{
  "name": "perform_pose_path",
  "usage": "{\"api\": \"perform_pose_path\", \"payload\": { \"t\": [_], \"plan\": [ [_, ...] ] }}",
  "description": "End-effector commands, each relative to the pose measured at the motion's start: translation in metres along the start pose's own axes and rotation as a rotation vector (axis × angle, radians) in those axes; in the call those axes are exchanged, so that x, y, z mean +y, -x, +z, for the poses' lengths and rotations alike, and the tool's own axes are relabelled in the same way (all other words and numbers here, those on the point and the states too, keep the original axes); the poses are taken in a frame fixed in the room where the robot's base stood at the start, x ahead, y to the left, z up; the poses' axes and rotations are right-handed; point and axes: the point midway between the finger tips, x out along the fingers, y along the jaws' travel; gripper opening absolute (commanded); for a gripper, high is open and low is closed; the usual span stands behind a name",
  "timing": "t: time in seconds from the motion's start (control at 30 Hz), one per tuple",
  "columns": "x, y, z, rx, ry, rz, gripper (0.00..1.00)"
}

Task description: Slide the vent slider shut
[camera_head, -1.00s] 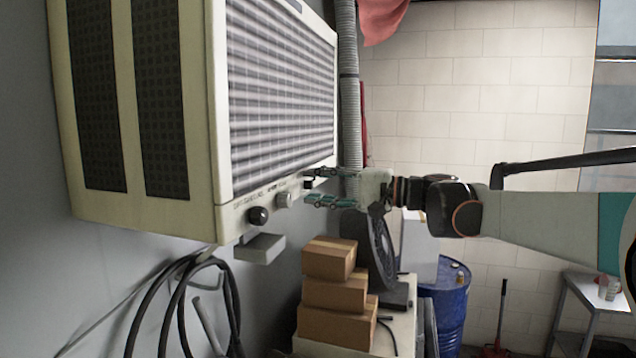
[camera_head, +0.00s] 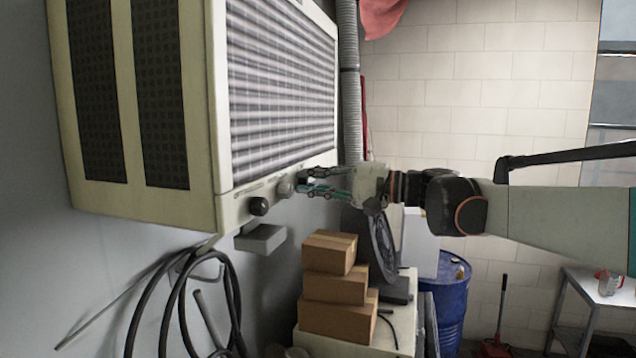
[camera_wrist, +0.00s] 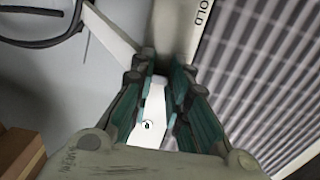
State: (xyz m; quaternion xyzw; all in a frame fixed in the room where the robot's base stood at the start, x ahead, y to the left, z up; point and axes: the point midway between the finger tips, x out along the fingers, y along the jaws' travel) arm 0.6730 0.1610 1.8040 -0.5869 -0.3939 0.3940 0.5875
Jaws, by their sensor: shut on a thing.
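The wall-mounted air conditioner (camera_head: 218,120) fills the left of the head view, with a control strip along its lower front edge. My gripper (camera_head: 304,183) is at the right part of that strip, coming from the right, just past a pale round knob (camera_head: 286,188). In the wrist view my gripper (camera_wrist: 167,72) has its two teal-padded fingers brought in, with the strip beyond the tips. The fingers are shut on a small part at the strip, which I take to be the vent slider. It is mostly hidden between the fingertips, so its position cannot be read.
A black knob (camera_head: 258,206) sits left of the pale knob. A grey block (camera_head: 260,238) juts out below the unit and black hoses (camera_head: 180,300) hang under it. Stacked cardboard boxes (camera_head: 335,285) and a blue drum (camera_head: 452,290) stand below. A grey ribbed duct (camera_head: 349,90) runs behind.

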Motion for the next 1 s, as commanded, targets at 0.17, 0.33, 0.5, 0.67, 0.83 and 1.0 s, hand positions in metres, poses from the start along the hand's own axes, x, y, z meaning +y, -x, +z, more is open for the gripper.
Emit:
{"api": "perform_pose_path", "payload": {
  "t": [0.17, 0.33, 0.5, 0.67, 0.83, 1.0],
  "plan": [
    [0.002, 0.0, 0.019, -0.001, 0.001, 0.002, 0.0],
    [0.001, 0.0, 0.022, -0.001, 0.001, 0.002, 0.0],
    [0.002, 0.0, 0.022, -0.002, 0.001, 0.003, 0.0],
    [0.001, 0.0, 0.022, -0.002, 0.001, 0.002, 0.37],
    [0.001, 0.0, 0.021, -0.001, 0.001, 0.001, 0.37],
    [0.001, 0.003, 0.021, 0.0, 0.001, 0.001, 0.37]
  ]
}}
